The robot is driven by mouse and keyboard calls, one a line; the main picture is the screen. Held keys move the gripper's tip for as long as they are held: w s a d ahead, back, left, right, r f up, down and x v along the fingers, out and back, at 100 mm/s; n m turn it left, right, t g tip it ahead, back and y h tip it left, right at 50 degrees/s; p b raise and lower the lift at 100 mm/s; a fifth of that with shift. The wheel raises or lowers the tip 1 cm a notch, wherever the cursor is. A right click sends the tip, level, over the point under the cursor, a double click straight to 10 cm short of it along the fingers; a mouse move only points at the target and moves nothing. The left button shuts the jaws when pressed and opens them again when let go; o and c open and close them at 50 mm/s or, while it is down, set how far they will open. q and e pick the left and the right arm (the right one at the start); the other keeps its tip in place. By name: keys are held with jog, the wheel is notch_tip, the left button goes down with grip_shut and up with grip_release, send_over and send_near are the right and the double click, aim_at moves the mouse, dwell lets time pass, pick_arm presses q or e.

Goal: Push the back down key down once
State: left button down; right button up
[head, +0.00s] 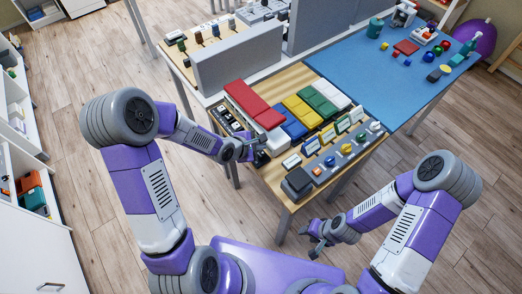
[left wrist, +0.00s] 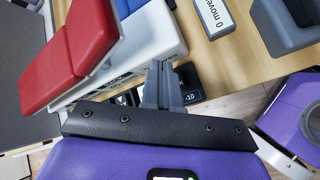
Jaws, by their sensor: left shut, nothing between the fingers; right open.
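A dark key panel (head: 224,118) runs along the left edge of the wooden table, beside a small model couch with a red top (head: 252,103) and white base. My left gripper (head: 256,151) is shut and empty over the near end of this panel. In the left wrist view its closed fingertips (left wrist: 164,72) are beside a black key (left wrist: 190,82) marked "-10". The fingers and gripper body hide part of the panel, and I cannot tell which key is back down or whether the fingertips touch one. My right gripper (head: 318,238) is open and empty, low in front of the table.
A white sign (head: 291,162) and a dark grey block (head: 297,183) stand at the table's near edge. Blue, yellow, green and white blocks lie right of the red couch. A grey divider (head: 238,58) stands behind. A blue mat (head: 370,75) covers the table at right.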

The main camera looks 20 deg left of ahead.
pick_arm(q)
jog(key=shift+r+p, duration=1)
jog(key=shift+r, duration=0.4)
jog(key=shift+f, duration=0.1)
